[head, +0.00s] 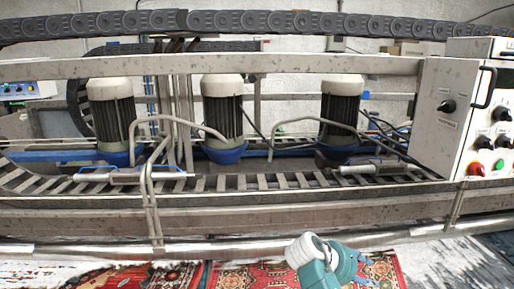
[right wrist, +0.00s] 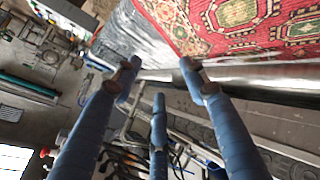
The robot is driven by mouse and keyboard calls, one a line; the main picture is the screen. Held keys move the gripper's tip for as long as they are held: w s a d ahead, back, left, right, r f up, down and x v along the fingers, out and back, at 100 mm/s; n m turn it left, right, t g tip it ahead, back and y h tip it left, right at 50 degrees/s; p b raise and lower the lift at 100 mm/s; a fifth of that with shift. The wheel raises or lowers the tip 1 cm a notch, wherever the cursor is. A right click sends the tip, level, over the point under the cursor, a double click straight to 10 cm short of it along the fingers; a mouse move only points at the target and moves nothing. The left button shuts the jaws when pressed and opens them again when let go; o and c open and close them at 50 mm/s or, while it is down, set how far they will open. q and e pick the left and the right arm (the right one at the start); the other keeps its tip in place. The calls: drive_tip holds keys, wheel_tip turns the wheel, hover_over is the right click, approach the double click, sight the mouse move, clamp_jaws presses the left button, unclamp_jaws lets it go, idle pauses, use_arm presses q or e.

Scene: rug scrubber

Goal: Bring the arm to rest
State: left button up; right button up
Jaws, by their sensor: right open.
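My right gripper (head: 350,264) shows at the bottom of the head view, just right of centre, teal with a white wrist part. It is in front of the machine's lower rail and over the red patterned rug (head: 388,268). In the right wrist view its blue fingers (right wrist: 157,82) are spread apart with nothing between them. The rug (right wrist: 235,28) also shows there, at the top right beyond the fingers. My left gripper is not in view.
The rug scrubber frame (head: 215,66) spans the head view, with several rails and three motors (head: 222,105). A control box (head: 462,110) with knobs and red and green buttons stands at the right. A small blue-buttoned panel (head: 18,89) is at the far left.

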drive_tip(key=s+a+f+n+y, duration=0.1)
drive_tip(key=s+a+f+y, duration=0.15)
drive_tip(key=s+f, duration=0.6)
drive_tip(key=s+a+f+n+y, duration=0.1)
drive_tip(key=s+f+y, duration=0.2)
drive_tip(key=s+f, duration=0.55)
drive_tip(key=s+a+r+n+y, duration=0.1)
drive_tip(key=s+a+r+y, duration=0.15)
drive_tip(key=s, duration=0.75)
drive_tip(key=s+a+r+n+y, duration=0.15)
drive_tip(key=s+a, duration=0.25)
drive_tip(key=s, duration=0.6)
wheel_tip(320, 180, down, 33)
drive_tip(key=s+g+b, duration=0.2)
drive_tip(key=b, duration=0.5)
drive_tip(key=s+d+f+b, duration=0.1)
drive_tip(key=s+f+b, duration=0.1)
drive_tip(key=s+f, duration=0.6)
drive_tip(key=s+d+f+g+b, duration=0.1)
drive_tip(key=s+d+f+b, duration=0.1)
drive_tip(key=s+f, duration=0.7)
wheel_tip(320, 180, down, 5)
drive_tip(key=shift+s+d+f+b, duration=0.2)
drive_tip(key=shift+s+b, duration=0.05)
drive_tip(key=shift+b, duration=0.3)
